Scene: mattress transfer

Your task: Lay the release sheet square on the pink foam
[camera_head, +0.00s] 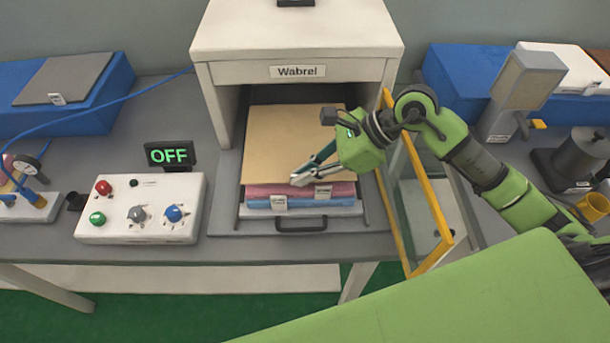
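The tan release sheet (285,135) lies flat on top of the pink foam (264,189), inside the open-fronted press. It covers the foam's top, so only the foam's front edge shows. My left gripper is out of view.
A blue layer (343,199) lies under the foam on a drawer with a dark handle (301,225). The white press labelled Wabrel (297,35) stands above. A yellow-framed door (432,205) is open at right. A control box (110,226) and an OFF display (170,155) stand left.

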